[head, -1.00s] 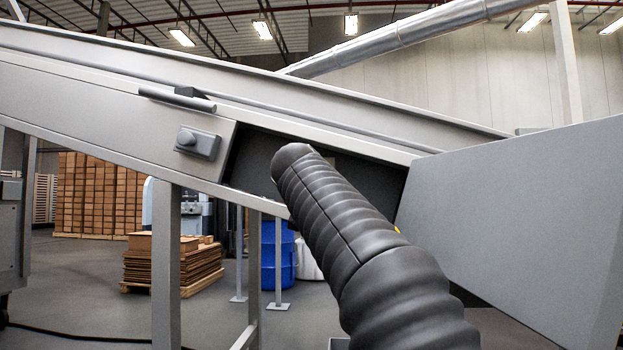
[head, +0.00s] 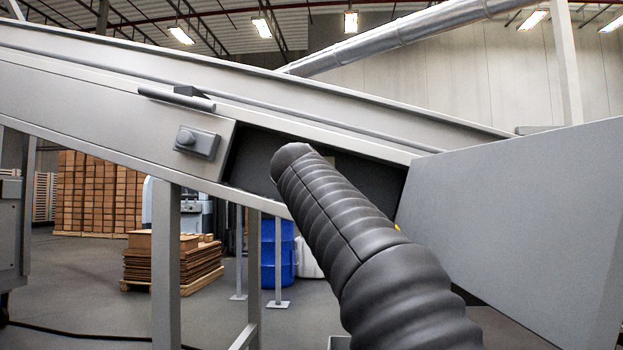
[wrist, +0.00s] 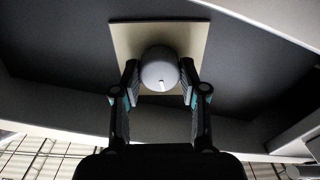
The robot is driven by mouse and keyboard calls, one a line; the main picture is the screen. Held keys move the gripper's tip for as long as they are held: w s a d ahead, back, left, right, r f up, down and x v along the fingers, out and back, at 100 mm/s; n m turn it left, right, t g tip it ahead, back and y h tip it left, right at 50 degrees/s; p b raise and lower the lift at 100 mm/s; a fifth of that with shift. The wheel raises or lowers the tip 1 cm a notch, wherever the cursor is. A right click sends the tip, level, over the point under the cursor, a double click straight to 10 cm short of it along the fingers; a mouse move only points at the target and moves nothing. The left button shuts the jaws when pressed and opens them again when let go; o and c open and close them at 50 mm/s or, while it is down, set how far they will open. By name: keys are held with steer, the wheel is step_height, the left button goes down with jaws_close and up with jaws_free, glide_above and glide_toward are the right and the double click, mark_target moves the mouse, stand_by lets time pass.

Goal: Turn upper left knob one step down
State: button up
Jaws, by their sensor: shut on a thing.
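In the wrist view a round grey knob (wrist: 160,72) with a short white mark near its lower middle sits on a pale square plate (wrist: 124,42). My gripper (wrist: 160,86) has one finger on each side of the knob and is shut on it. The plate is fixed to a dark recessed panel (wrist: 60,50). In the head view my arm in its ribbed dark sleeve reaches into the dark recess (head: 256,160) of the machine. The sleeve hides my gripper and the knob there. Other knobs of the panel cannot be made out.
A grey box with a round button (head: 198,142) sits on the sloping frame left of the recess, below a dark handle bar (head: 176,98). A large grey slanted panel (head: 520,230) stands close on the right. A blue drum (head: 278,255) and stacked cardboard (head: 172,262) are behind.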

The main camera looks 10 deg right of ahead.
steer(key=n+p, duration=0.2)
steer(key=n, duration=0.7)
steer(key=shift+n, duration=0.4)
stand_by(0.4)
steer(key=o, duration=1.1)
steer(key=shift+o, duration=0.2)
steer(key=v, duration=1.2)
